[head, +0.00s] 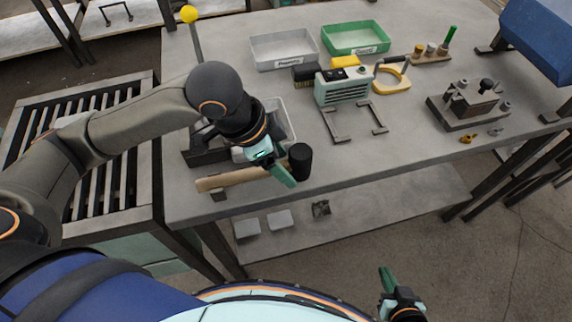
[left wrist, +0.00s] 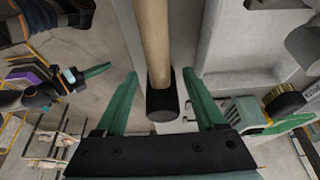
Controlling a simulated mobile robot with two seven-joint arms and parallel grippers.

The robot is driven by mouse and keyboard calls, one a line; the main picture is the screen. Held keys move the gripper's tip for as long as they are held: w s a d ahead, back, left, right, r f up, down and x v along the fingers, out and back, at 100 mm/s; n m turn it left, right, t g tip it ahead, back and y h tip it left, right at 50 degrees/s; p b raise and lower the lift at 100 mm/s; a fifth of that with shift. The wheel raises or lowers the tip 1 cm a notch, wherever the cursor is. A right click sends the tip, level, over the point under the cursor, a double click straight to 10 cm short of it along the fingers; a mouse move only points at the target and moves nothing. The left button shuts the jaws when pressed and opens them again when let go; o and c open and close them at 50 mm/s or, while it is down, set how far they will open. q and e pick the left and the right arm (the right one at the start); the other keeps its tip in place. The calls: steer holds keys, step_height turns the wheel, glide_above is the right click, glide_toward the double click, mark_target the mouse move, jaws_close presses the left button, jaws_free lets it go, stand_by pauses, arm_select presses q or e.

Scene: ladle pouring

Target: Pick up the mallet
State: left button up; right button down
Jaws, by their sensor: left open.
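The mallet has a pale wooden handle (head: 225,180) and a black cylindrical head (head: 300,160). It lies along the front left edge of the table, with its head at the right end. My left gripper (head: 283,177) is over the handle, close to the head, and hides part of the handle. In the left wrist view the open green fingers (left wrist: 160,74) stand on either side of the mallet (left wrist: 154,38), with gaps visible on both sides. My right gripper (head: 388,282) is low in front of the table, away from the mallet; its jaw opening is unclear.
A dark holder (head: 200,150) and a pale tray (head: 281,112) stand behind the mallet. A green-and-white device (head: 342,88), a black bracket (head: 335,126), and grey (head: 283,51) and green (head: 355,38) bins are farther back. The table (head: 400,160) is clear right of the mallet.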

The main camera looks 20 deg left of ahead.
arm_select(q)
steer(key=shift+f, duration=0.15)
jaws_close()
stand_by(0.5)
steer(key=shift+w+d, duration=0.1)
stand_by(0.8)
